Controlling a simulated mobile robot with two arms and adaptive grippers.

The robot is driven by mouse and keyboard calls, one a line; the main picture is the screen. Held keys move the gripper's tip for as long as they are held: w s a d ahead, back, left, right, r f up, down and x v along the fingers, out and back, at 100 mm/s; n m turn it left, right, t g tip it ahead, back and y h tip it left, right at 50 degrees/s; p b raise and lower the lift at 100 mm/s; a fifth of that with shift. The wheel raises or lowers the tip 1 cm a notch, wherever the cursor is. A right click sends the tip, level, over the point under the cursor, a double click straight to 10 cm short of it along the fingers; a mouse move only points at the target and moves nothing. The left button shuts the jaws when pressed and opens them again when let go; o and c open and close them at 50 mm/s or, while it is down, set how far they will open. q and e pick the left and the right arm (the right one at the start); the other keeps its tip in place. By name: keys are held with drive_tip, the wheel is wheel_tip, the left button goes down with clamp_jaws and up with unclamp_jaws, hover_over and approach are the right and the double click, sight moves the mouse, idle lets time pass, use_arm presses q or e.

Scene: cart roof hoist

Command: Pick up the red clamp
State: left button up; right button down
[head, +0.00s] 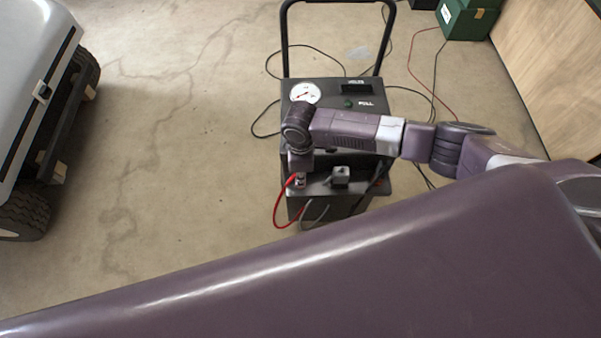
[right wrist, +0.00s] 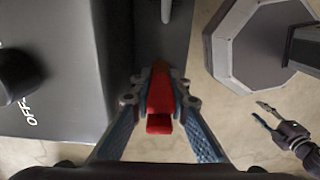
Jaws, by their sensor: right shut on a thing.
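The red clamp (right wrist: 160,100) is between the fingers of my right gripper (right wrist: 160,86) in the right wrist view. The fingers are shut on it from both sides. In the head view my right gripper (head: 299,180) is over the front left of the dark charger cart (head: 330,98), mostly hidden under my own wrist. A red cable (head: 279,207) loops down there beside the cart's front; the clamp itself is hard to make out. What looks like my left gripper (right wrist: 263,114) shows at the right of the right wrist view, open and empty over the floor.
The cart has a round gauge (head: 304,93) and a tall push bar (head: 284,40). A grey block (head: 341,177) sits on its lower front shelf. Cables lie on the floor around it. A grey vehicle (head: 30,80) stands at left, a green box (head: 466,22) at back right.

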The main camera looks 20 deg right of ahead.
drive_tip(key=shift+r, duration=0.15)
wheel_tip(320, 180, up, 20)
idle(0.7)
drive_tip(key=shift+p, duration=0.85)
